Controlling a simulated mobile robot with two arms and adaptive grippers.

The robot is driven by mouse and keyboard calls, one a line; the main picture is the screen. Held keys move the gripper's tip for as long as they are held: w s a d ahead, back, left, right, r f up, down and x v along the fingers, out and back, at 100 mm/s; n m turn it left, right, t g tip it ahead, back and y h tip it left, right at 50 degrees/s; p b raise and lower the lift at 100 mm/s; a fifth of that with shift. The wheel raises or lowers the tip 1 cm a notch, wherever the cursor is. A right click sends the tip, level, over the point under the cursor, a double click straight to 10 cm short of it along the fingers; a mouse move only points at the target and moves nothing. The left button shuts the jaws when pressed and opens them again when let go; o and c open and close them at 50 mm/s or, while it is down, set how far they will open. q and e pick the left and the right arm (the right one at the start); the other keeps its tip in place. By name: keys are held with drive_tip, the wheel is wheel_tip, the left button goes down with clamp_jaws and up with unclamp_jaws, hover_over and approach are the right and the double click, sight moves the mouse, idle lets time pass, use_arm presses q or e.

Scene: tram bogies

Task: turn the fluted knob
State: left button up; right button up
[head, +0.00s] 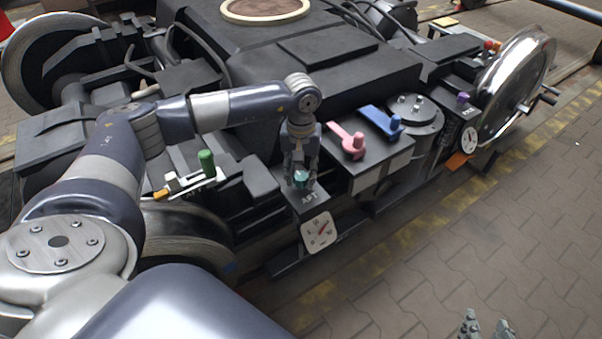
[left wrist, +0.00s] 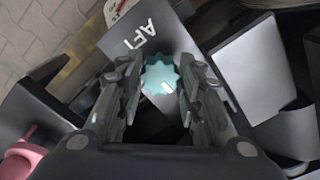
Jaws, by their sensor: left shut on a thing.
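The teal fluted knob (head: 301,178) sits on top of a dark box marked AFT (head: 309,197), with a white dial (head: 318,232) with a red needle on the box's front. My left gripper (head: 300,182) points down over the knob and is shut on it. In the left wrist view the knob (left wrist: 161,75) lies between the two fingers of the left gripper (left wrist: 160,84), with a white mark on its face. My right gripper (head: 486,326) shows only its fingertips at the bottom edge, apart from each other with nothing between them.
A pink lever (head: 352,146) and a blue lever (head: 381,121) stand on a box just right of the knob. A green handle (head: 206,162) is to the left. A purple knob (head: 463,98) above another dial (head: 469,138) is further right. The paved floor (head: 480,230) is clear.

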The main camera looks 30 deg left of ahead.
sight(301, 176)
use_arm(q)
drive_tip(key=shift+m, duration=0.6)
use_arm(e)
drive_tip(key=shift+w+a+r, duration=0.1)
drive_tip(key=shift+w+r, duration=0.15)
use_arm(q)
drive_tip(key=o, duration=1.1)
drive_tip(key=shift+c, duration=0.2)
wheel_tip(301, 176, up, 12)
